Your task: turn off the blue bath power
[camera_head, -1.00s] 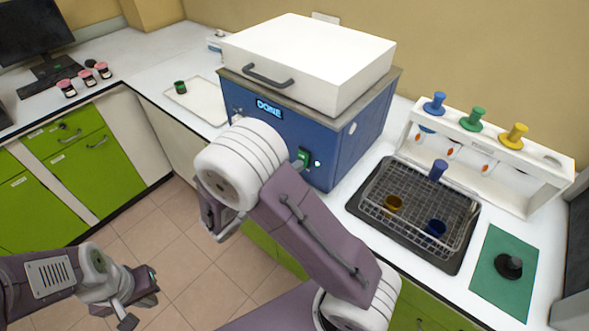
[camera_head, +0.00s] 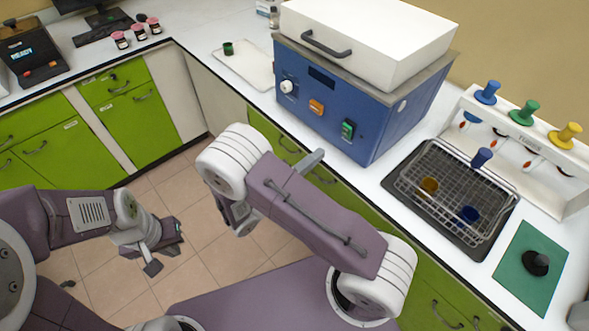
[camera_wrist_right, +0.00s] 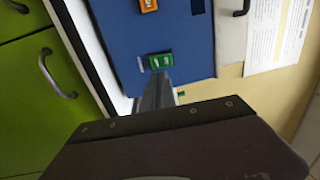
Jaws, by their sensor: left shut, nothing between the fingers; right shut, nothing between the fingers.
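The blue bath (camera_head: 377,121) stands on the counter under a white lid with a dark handle. Its front has a dark, blank display (camera_head: 322,77), a white knob (camera_head: 287,87), an orange switch (camera_head: 316,107) and a green switch (camera_head: 347,130). The right wrist view also shows the green switch (camera_wrist_right: 161,62) and part of the orange switch (camera_wrist_right: 148,5). My right gripper (camera_head: 318,155) is shut and empty, its tip just in front of and below the panel, apart from the green switch. My left gripper (camera_head: 167,252) is shut and empty, low over the floor at left.
A wire basket on a black tray (camera_head: 478,247) sits right of the bath, with a white rack (camera_head: 560,140) of coloured-top holders behind. A green mat (camera_head: 530,275) bears a black knob. A white tray (camera_head: 250,67) with a green cup lies left of the bath. Green cabinets front the counter.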

